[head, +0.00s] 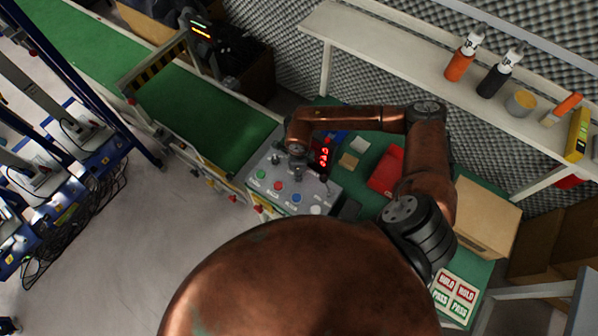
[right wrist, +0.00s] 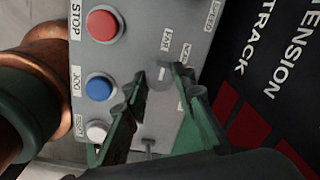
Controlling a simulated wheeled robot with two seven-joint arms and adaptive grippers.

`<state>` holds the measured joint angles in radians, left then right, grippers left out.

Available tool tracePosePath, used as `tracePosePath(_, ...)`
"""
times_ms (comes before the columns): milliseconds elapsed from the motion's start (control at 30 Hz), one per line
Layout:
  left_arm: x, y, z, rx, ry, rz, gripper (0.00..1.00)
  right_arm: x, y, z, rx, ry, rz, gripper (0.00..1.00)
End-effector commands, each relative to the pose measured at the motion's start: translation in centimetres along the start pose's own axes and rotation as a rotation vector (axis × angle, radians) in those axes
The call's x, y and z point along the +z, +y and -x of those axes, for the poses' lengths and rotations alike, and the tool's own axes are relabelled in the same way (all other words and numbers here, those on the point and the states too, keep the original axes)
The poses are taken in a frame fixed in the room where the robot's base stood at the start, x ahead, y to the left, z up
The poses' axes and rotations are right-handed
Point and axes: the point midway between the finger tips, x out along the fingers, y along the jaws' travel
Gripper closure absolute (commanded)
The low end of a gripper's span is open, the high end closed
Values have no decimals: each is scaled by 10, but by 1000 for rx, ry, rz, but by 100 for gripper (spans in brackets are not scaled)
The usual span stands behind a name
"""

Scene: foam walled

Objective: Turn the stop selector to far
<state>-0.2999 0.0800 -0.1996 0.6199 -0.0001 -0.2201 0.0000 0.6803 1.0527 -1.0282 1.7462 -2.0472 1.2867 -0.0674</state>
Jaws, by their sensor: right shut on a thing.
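The grey control panel (head: 304,193) stands below the conveyor's end in the head view, with green, red, blue and white buttons along its near edge. In the right wrist view its grey face (right wrist: 150,30) shows STOP, JOG and RESET labels. The stop selector (right wrist: 162,74) is a grey knob with a pale mark, beside small labels too blurred to read surely. My right gripper (right wrist: 160,82) is shut on the selector, its green fingers on both sides of it. In the head view the right gripper (head: 298,164) is over the panel, small and mostly hidden by my wrist. My left gripper is not in view.
The red STOP button (right wrist: 102,26), blue JOG button (right wrist: 98,88) and white RESET button (right wrist: 96,130) sit close beside the fingers.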

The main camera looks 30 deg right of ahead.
Motion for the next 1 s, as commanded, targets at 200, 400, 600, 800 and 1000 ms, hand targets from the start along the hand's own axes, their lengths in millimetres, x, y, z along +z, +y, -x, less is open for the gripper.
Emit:
tracePosePath(200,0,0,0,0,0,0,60,-1,-1,0,-2,2,-1,70)
tracePosePath(400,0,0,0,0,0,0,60,0,-1,0,-1,1,-1,58)
tracePosePath(600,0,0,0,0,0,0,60,0,0,0,-1,0,-1,58)
tracePosePath(800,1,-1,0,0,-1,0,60,0,-2,14,-3,-1,-2,58)
tracePosePath(1000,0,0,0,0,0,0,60,0,-2,54,-4,-1,0,58)
